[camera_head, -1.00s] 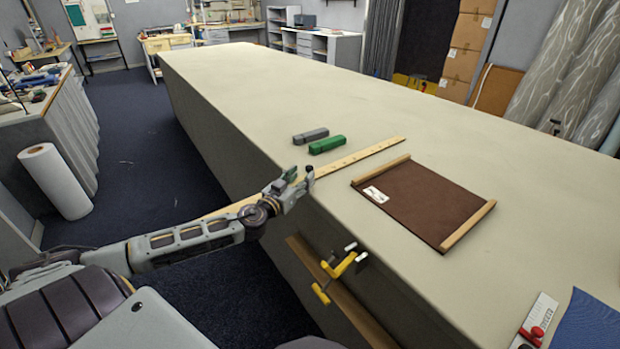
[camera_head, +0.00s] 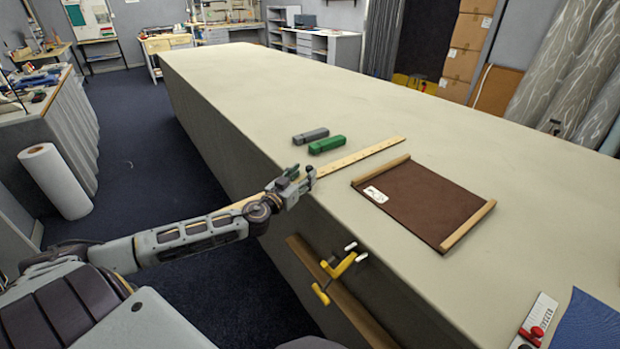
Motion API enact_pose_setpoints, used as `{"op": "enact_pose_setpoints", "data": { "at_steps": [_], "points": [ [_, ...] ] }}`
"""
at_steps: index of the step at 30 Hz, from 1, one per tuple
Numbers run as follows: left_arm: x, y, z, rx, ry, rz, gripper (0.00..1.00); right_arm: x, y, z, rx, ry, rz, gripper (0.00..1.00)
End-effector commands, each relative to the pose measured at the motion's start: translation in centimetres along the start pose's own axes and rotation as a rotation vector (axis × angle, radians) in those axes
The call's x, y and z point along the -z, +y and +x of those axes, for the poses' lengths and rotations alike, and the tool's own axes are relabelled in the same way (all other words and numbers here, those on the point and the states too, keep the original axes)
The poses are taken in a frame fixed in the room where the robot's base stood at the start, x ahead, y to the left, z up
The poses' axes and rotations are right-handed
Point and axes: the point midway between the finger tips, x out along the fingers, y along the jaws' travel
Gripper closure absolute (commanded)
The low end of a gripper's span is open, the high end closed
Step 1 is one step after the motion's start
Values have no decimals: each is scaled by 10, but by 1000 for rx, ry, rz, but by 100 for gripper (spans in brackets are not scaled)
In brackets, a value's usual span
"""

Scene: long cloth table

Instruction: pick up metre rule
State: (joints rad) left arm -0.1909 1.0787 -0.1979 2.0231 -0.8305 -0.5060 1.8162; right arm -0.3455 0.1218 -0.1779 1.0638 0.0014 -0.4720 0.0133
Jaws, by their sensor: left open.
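The metre rule (camera_head: 362,154) is a long, pale wooden strip with small marks. It lies on the long cloth table (camera_head: 400,110), and its near end reaches out past the left edge, showing again behind my left arm. My left gripper (camera_head: 303,178) is at the table's left edge, open, with its fingers at the rule where it crosses the edge. The gripper hides part of the rule. I cannot tell whether the fingers touch it. My right gripper is not in view.
A grey block (camera_head: 310,135) and a green block (camera_head: 327,144) lie just beyond the rule. A brown board with wooden end strips (camera_head: 425,200) lies to its right. A yellow clamp (camera_head: 338,272) sits at the table's side. The far tabletop is clear.

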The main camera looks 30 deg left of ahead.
Motion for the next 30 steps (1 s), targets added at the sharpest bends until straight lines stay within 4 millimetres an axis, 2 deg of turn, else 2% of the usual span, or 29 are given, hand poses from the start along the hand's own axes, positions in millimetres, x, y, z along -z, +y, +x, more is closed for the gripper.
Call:
{"op": "enact_pose_setpoints", "data": {
  "at_steps": [30],
  "points": [
    [2, -3, 41, 0, 1, 0, 52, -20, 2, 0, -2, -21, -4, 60]
  ]
}}
